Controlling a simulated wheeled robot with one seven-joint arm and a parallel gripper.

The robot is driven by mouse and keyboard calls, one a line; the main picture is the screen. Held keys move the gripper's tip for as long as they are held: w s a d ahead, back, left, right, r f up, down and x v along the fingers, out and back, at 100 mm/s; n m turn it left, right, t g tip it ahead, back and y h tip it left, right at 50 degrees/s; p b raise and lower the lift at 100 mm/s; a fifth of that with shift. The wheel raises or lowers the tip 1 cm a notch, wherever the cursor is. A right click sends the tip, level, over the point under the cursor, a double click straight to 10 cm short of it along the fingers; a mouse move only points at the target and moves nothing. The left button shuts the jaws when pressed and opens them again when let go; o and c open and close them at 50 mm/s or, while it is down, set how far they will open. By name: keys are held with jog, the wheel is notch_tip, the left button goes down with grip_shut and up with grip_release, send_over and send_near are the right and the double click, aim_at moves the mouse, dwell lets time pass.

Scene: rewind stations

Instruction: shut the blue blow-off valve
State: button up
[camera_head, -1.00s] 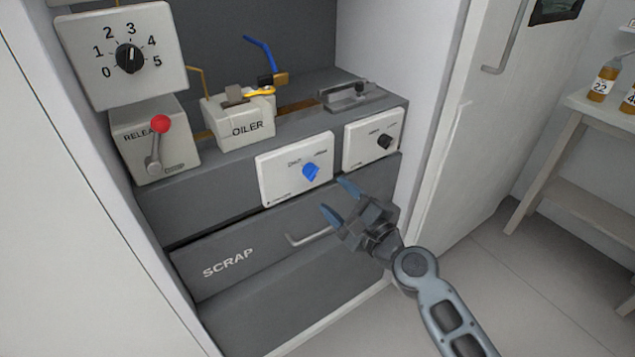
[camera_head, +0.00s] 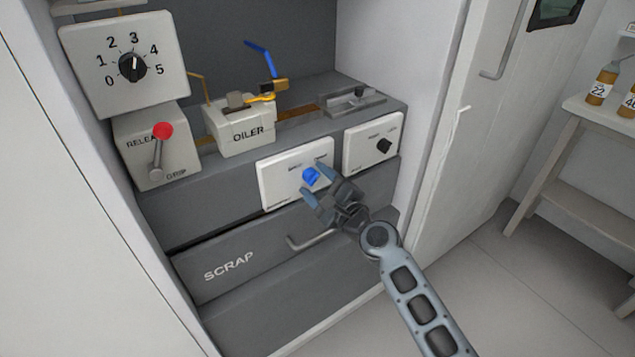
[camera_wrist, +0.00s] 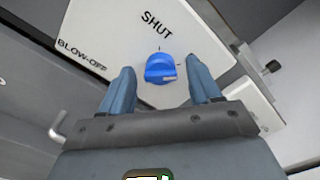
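The blue blow-off valve knob (camera_head: 311,176) sits on a white panel (camera_head: 272,181) on the front of the grey bench. In the wrist view the blue knob (camera_wrist: 160,68) shows close up, with a pale pointer mark at its lower right, turned away from the "SHUT" label above it. My gripper (camera_head: 316,182) is at the panel, close in front of the knob. In the wrist view my gripper (camera_wrist: 160,88) is open, one finger on each side of the knob, with gaps between fingers and knob. Whether the fingertips reach past the knob's face I cannot tell.
A panel with a black knob (camera_head: 384,146) is to the right. The scrap drawer (camera_head: 229,265) with its bar handle (camera_head: 309,241) is below. The oiler (camera_head: 246,132), a red-tipped release lever (camera_head: 162,131) and a numbered dial (camera_head: 132,67) are to the left.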

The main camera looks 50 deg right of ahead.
jog(key=c, duration=1)
jog(key=shift+n, duration=0.4)
jog(key=n+b, duration=0.2)
jog(key=n, duration=0.1)
jog(key=shift+a+f+n, duration=0.1)
jog(key=shift+f+n, duration=0.05)
jog(key=shift+n, duration=0.25)
jog(key=n+b, duration=0.2)
jog(key=n, duration=0.2)
jog(key=shift+f+n, duration=0.1)
jog(key=shift+n, duration=0.2)
jog(key=n+b, duration=0.3)
jog(key=n, duration=0.1)
jog(key=shift+f, duration=0.1)
jog(key=n+b, duration=0.2)
jog(key=n, duration=0.2)
jog(key=shift+n, duration=0.3)
